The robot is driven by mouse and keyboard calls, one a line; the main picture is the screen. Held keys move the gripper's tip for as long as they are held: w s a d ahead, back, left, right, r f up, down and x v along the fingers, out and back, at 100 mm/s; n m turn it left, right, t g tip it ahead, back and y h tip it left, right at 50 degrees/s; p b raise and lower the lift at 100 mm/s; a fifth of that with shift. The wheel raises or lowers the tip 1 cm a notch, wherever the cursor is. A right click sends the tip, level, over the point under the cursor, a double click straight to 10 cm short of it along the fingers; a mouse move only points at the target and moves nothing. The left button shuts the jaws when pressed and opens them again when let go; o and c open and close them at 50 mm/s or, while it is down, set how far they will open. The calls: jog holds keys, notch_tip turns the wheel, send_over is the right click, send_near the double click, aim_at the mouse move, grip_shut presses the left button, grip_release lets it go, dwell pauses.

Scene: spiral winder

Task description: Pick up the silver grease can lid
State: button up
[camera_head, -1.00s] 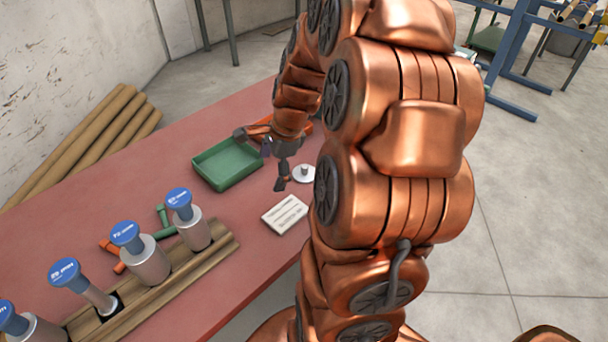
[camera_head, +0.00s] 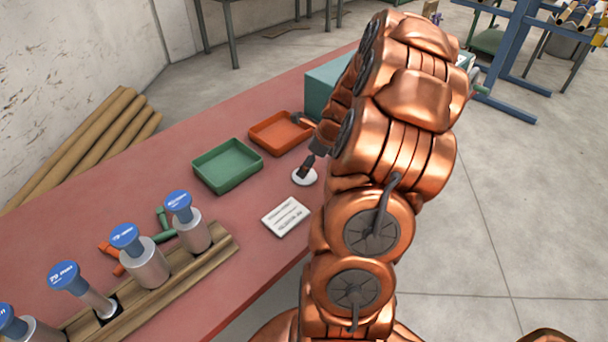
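The silver grease can lid (camera_head: 304,178) is a small pale disc on the red table, right of the green tray. My gripper (camera_head: 304,172) is at the lid, with a dark finger over its top where the knob was seen before. Whether the fingers are closed on the knob cannot be told. The lid appears to lie flat on the table.
A green tray (camera_head: 204,160) and an orange tray (camera_head: 258,136) stand left of and behind the lid. A white printed card (camera_head: 287,217) lies in front. A teal box (camera_head: 322,84) stands at the back. Blue-topped cylinders (camera_head: 146,262) stand in a wooden rack (camera_head: 213,257).

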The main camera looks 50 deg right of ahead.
jog(key=shift+p+x, duration=0.65)
jog(key=shift+x, duration=1.65)
jog(key=shift+a, duration=0.1)
jog(key=c, duration=1.3)
jog(key=shift+a+f, duration=0.1)
jog(key=c, duration=0.5)
